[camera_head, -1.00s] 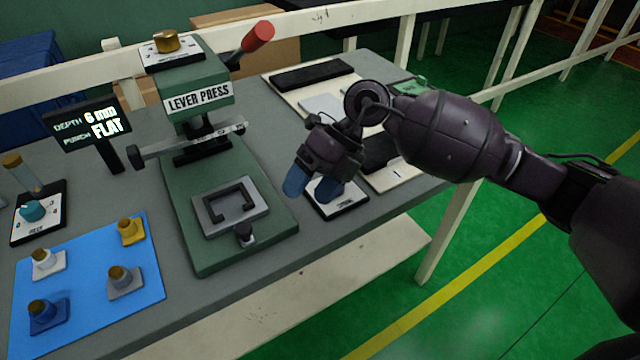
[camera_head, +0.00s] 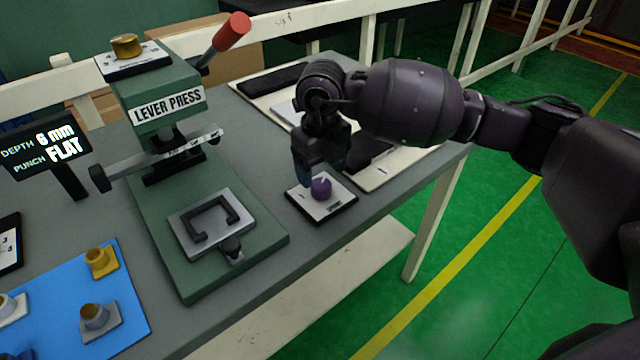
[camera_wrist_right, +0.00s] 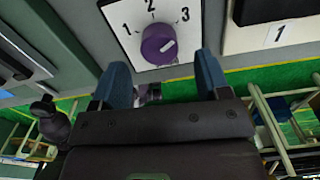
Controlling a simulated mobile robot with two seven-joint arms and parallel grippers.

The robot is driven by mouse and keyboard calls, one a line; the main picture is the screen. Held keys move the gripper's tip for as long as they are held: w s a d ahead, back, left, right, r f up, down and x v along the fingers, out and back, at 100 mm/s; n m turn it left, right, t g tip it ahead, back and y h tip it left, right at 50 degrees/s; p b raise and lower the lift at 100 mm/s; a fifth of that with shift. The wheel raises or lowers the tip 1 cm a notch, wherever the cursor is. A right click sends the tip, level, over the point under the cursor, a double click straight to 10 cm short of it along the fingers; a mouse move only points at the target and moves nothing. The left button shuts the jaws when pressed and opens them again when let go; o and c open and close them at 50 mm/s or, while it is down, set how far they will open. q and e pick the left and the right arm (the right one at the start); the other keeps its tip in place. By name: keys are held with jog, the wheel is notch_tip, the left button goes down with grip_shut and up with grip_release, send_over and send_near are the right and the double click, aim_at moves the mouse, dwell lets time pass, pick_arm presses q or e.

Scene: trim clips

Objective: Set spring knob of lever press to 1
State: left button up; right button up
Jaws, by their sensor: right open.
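The purple spring knob (camera_head: 321,188) sits on a small white plate (camera_head: 337,207) right of the green lever press (camera_head: 184,262). In the right wrist view the knob (camera_wrist_right: 158,45) has the numbers 1, 2 and 3 around it. Its pale pointer mark slants up and right, nearest the 3 side. My right gripper (camera_head: 322,170) points down at the knob from behind it, blue fingers apart. In the wrist view its fingers (camera_wrist_right: 163,75) stand left and right of the knob with gaps, not touching it. How far the tips are above the plate is unclear. My left gripper is not in view.
The press has a red-handled lever (camera_head: 231,32) and a brass top knob (camera_head: 126,45). A display (camera_head: 42,148) reads depth 6 mm, punch FLAT. A blue mat (camera_head: 125,300) with several knob-like pieces lies at left. A cream tray (camera_head: 385,177) with dark items lies behind the gripper.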

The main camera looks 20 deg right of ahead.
aim_at(321, 184)
notch_tip(321, 184, down, 4)
jog(key=shift+r, duration=0.2)
jog(key=shift+f, duration=0.35)
jog(key=c, duration=0.9)
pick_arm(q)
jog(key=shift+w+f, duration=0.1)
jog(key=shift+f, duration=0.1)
